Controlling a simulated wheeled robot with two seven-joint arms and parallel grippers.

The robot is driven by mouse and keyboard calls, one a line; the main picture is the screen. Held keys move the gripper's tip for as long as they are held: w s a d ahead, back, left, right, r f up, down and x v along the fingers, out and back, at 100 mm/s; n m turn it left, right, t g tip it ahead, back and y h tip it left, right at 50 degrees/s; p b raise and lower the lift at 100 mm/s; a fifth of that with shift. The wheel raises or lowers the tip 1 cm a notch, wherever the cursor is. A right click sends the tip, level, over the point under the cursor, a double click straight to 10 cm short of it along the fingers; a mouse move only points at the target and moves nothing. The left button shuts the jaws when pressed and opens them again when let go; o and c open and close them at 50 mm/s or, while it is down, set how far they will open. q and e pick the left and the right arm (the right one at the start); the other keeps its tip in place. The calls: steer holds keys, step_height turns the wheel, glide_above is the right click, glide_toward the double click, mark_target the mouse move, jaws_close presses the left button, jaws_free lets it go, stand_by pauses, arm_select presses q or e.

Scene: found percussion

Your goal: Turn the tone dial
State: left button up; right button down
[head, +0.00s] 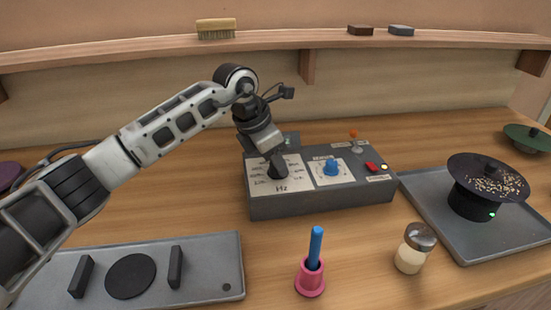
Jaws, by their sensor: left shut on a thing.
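A grey control box (325,205) stands on the bench in the middle of the head view. Its left panel, marked Hz, carries a dark dial (278,172), the likely tone dial. My left gripper (274,160) reaches down from above and is shut on this dial, partly hiding it. The dial's pointer direction cannot be made out. A blue knob (331,167) sits on the panel to its right. My right gripper is not in view.
The box also has a red switch (371,167). A black-topped plate device (488,177) stands on a grey tray (437,203) at right. A pink holder (310,278), a shaker jar (414,248) and a grey board (205,262) lie in front. A shelf (270,40) runs behind.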

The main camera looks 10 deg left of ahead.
arm_select(q)
steer(key=shift+m, duration=0.3)
steer(key=shift+m+b, duration=0.55)
steer(key=shift+m, duration=0.05)
steer(key=shift+w+m+g+h+b, duration=0.1)
steer(key=shift+m+g+h+b, duration=0.6)
steer(key=shift+m, duration=1.2)
steer(key=shift+g, duration=0.3)
steer(key=o, duration=1)
steer(key=shift+y, duration=0.3)
steer(key=shift+c, duration=0.2)
steer(key=v, duration=1.6)
steer(key=shift+b, duration=0.3)
